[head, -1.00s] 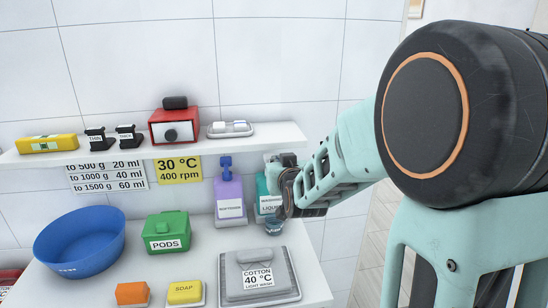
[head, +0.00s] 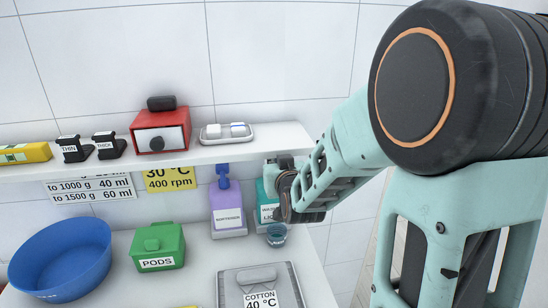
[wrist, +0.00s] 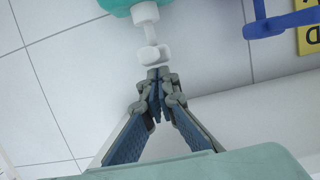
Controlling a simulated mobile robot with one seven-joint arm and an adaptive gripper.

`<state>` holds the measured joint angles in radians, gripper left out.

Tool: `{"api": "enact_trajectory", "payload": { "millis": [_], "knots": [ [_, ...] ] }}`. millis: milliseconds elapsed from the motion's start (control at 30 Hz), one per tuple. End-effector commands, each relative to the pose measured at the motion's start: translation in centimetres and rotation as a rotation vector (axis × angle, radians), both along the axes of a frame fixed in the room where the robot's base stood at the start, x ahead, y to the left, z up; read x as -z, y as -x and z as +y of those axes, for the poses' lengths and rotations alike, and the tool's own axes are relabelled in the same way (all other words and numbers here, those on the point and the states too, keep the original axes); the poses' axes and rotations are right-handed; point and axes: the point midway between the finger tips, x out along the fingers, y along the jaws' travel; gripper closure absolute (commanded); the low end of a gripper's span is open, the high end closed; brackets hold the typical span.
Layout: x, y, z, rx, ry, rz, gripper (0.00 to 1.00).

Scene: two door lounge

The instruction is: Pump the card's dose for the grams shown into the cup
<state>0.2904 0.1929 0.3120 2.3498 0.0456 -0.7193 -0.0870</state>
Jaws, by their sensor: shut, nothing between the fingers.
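My gripper (wrist: 156,74) is shut and empty in the wrist view. Its fingertips are at the white pump head (wrist: 151,55) of the teal bottle (wrist: 122,6); I cannot tell if they touch. In the head view the teal liquid bottle (head: 264,213) stands at the right end of the counter, its pump hidden behind my gripper and wrist. A small bluish cup (head: 276,236) stands just in front of it; its contents are not clear. The dose card (head: 95,190) hangs under the shelf, with 40 ml to 1000 g and 60 ml to 1500 g readable and its top line hidden.
A purple softener bottle (head: 227,210) with a blue pump stands left of the teal bottle. A green pods box (head: 157,246), a blue bowl (head: 60,262) and a grey scale-like plate (head: 235,292) labelled cotton share the counter. The shelf (head: 240,151) overhangs it.

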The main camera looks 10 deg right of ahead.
Motion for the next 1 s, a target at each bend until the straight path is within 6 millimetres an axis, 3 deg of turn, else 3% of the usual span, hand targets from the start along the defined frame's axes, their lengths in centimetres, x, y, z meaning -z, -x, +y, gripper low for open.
{"api": "enact_trajectory", "payload": {
  "millis": [467, 1000],
  "knots": [
    [0.1, 0.1, 0.0, 0.0, 0.0, 0.0, 1.0],
    [2.3, 0.1, 0.0, -0.001, 0.001, 0.003, 1.0]
  ]
}}
